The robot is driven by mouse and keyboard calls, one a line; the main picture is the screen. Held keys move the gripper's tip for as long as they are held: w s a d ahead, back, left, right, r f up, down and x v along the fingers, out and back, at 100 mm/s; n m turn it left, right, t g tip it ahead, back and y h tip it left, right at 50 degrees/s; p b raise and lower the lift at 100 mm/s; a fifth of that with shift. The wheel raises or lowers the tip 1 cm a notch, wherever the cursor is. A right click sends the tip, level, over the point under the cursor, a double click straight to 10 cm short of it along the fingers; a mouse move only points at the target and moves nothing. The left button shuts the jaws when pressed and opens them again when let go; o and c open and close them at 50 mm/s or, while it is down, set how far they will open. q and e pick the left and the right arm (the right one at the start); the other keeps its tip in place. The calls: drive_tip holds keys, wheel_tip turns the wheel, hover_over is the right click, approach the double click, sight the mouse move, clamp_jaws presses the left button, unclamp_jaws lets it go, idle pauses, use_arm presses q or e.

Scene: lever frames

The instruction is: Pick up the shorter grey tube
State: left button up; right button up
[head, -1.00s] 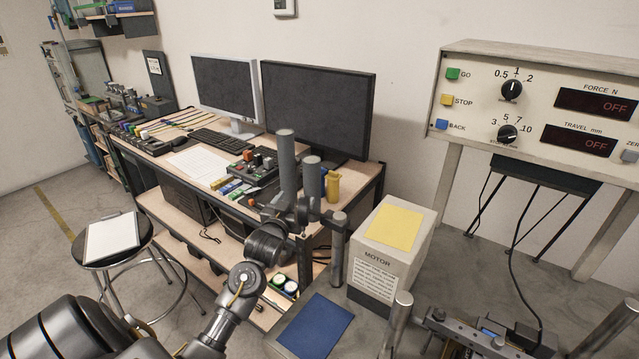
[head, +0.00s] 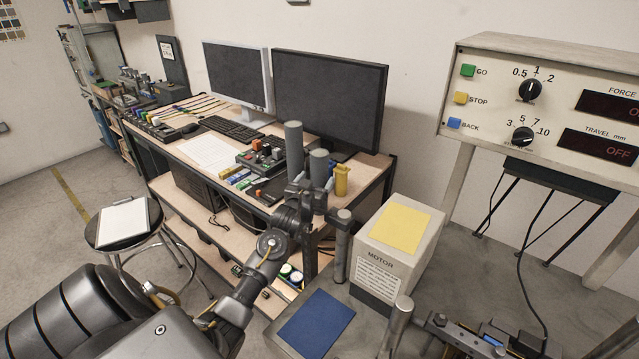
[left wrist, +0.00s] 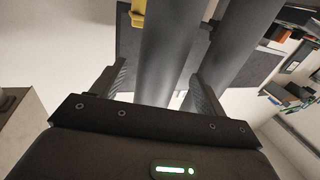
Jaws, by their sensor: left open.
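Two upright grey tubes stand side by side near the front edge of the desk. The taller tube (head: 294,148) is on the left in the head view, and the shorter tube (head: 318,168) is just to its right. My left gripper (head: 306,190) is close in front of them and hides their lower parts. In the left wrist view the jaws (left wrist: 155,90) are open. The shorter tube (left wrist: 168,45) shows there between the two fingers, and the taller tube (left wrist: 238,45) runs partly behind the right finger. Contact cannot be told.
A yellow object (head: 341,181) stands right of the shorter tube. Monitors (head: 328,100) are behind on the desk (head: 377,168). A metal post (head: 342,247) and the motor box (head: 400,243) are to the right; a blue pad (head: 316,322) lies in front.

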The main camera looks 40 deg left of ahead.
use_arm(q)
drive_tip(key=p+x, duration=0.2)
drive_tip(key=x, duration=0.2)
drive_tip(key=shift+w+r, duration=0.15)
drive_tip(key=shift+r, duration=0.05)
drive_tip(key=shift+w+a+f, duration=0.1)
drive_tip(key=shift+w+a, duration=0.05)
drive_tip(key=shift+w, duration=0.25)
use_arm(e)
drive_tip(key=shift+s+a+r, duration=0.2)
drive_tip(key=shift+s+r, duration=0.05)
drive_tip(key=shift+r, duration=0.4)
drive_tip(key=shift+s+a+r, duration=0.2)
drive_tip(key=shift+s+r, duration=0.05)
drive_tip(key=shift+r, duration=0.35)
use_arm(q)
drive_tip(key=c, duration=1.6)
use_arm(e)
drive_tip(key=shift+d, duration=0.3)
